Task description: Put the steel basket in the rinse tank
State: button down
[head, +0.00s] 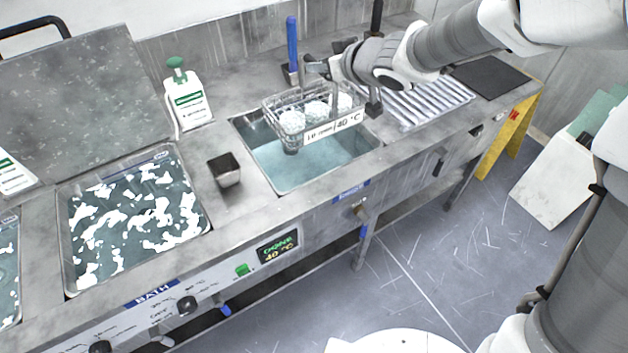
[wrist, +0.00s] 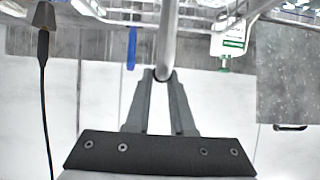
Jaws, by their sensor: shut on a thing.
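The steel basket (head: 308,108) is a wire basket with a white "40 °C" label on its front and several pale round pieces inside. In the head view it hangs over the rinse tank (head: 262,168), a steel basin of clear bluish water. Its bottom looks at or just above the water; I cannot tell if it touches. My gripper (head: 322,68) is above the basket. In the wrist view its two fingers (wrist: 162,78) are shut on a metal bar, the basket's handle (wrist: 167,40). The rest of the basket is mostly out of that view.
A foamy bath (head: 130,220) lies to the left, with a small steel cup (head: 225,168) between the basins. A white bottle (head: 185,97) and a blue-handled tool (head: 292,50) stand behind. A ribbed drainboard (head: 425,98) is to the right.

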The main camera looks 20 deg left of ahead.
notch_tip(320, 180, down, 2)
jog(key=shift+s+d+b, duration=0.1)
jog(key=shift+d+b, duration=0.05)
jog(key=shift+b, duration=0.65)
notch_tip(320, 180, down, 4)
jog(key=b, duration=0.4)
jog(key=shift+f+b, duration=0.2)
jog(key=shift+b, duration=0.15)
notch_tip(320, 180, down, 18)
jog(key=b, duration=1.1)
jog(key=shift+r, duration=0.15)
jog(key=shift+f, duration=0.2)
jog(key=c, duration=0.8)
grip_release()
jog(key=shift+o, duration=0.2)
